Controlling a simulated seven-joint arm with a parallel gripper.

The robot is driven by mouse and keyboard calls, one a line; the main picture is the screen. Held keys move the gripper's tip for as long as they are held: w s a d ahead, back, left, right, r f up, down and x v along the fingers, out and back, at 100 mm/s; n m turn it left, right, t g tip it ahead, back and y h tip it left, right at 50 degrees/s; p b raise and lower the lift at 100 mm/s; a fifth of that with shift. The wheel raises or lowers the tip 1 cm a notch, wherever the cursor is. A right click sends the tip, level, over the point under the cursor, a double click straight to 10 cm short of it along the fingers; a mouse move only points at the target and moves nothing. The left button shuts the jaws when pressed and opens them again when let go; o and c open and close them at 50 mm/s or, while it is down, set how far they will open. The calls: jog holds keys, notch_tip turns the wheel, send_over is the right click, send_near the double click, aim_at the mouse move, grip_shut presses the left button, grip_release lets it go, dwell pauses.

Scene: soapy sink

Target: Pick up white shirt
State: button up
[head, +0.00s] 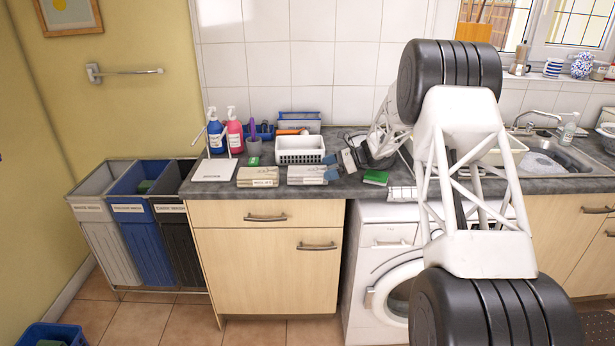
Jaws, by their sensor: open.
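I cannot make out a white shirt in the head view. Two pale flat items with labels, a left one (257,177) and a right one (306,175), lie near the front of the dark counter (320,190). They look like boxes or folded packs, and their labels are too small to read. My gripper (354,157) is low over the counter, right of the white basket, small and partly hidden by my arm. It is open, and I see nothing held in it. My large arm covers much of the counter and washing machine on the right.
A white basket (300,150) stands behind the pale items. A green item (375,178) lies near the front edge. Blue (216,134) and pink (235,134) bottles stand at left. The sink (548,160) is at right; bins (140,225) stand left of the cabinet.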

aim_at(320, 170)
jog(key=shift+x, duration=2)
jog(key=shift+s, duration=0.1)
jog(key=shift+c, duration=0.5)
jog(key=shift+r, duration=0.1)
jog(key=c, duration=0.8)
jog(key=shift+r, duration=0.15)
jog(key=shift+r, duration=1.55)
jog(key=shift+s+r, duration=0.1)
jog(key=shift+s, duration=0.2)
jog(key=s+d+r, duration=0.1)
jog(key=s+d, duration=0.1)
jog(key=s, duration=1.3)
